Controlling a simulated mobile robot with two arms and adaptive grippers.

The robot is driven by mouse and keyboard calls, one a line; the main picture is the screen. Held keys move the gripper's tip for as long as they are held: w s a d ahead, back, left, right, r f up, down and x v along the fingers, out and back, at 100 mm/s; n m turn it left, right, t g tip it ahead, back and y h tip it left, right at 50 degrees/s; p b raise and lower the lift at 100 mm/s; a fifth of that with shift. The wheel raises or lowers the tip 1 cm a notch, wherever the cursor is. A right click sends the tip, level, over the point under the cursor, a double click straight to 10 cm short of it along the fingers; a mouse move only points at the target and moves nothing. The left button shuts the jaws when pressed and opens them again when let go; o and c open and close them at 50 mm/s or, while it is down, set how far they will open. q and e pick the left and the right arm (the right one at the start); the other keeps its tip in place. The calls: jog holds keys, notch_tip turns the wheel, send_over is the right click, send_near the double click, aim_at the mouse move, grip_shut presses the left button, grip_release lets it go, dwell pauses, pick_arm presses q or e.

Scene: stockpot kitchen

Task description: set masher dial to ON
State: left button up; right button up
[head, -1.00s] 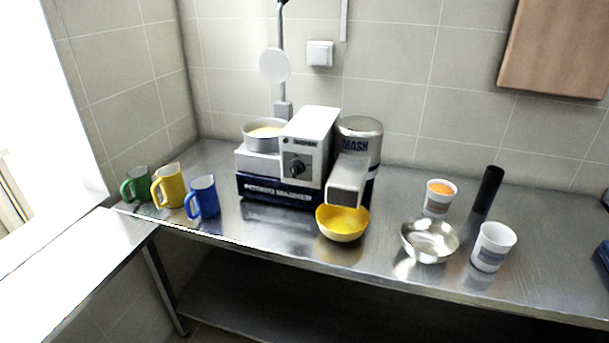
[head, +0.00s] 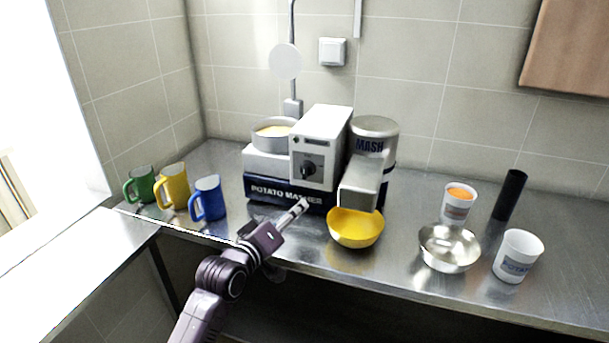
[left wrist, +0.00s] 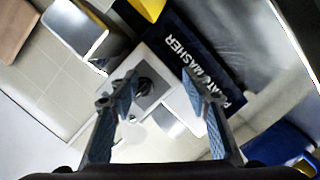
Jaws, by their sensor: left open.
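The potato masher (head: 270,190) stands on the steel counter against the back wall. Its dial (head: 309,169) is a dark knob on the front of the white upright box; it also shows in the left wrist view (left wrist: 145,87), between my fingers. The markings around the dial are too small to read. My left gripper (head: 300,207) is in front of the masher, below the dial and apart from it. In the left wrist view its two fingers (left wrist: 158,100) are spread with nothing between them. My right gripper is out of view.
A yellow bowl (head: 356,228) sits under the masher's spout, right of my left gripper. A blue mug (head: 208,198), a yellow mug (head: 173,187) and a green mug (head: 140,185) stand left. A metal bowl (head: 449,248) and white cups (head: 517,256) stand right.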

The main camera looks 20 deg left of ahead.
pick_arm(q)
jog(key=n+t, duration=0.2)
send_near(306, 171)
jog(key=w, duration=0.9)
jog(key=shift+w+d+f+p, duration=0.2)
jog(key=shift+w+f+p, duration=0.1)
jog(key=shift+w+p, duration=0.1)
jog(key=shift+c, duration=0.7)
jog(key=c, duration=1)
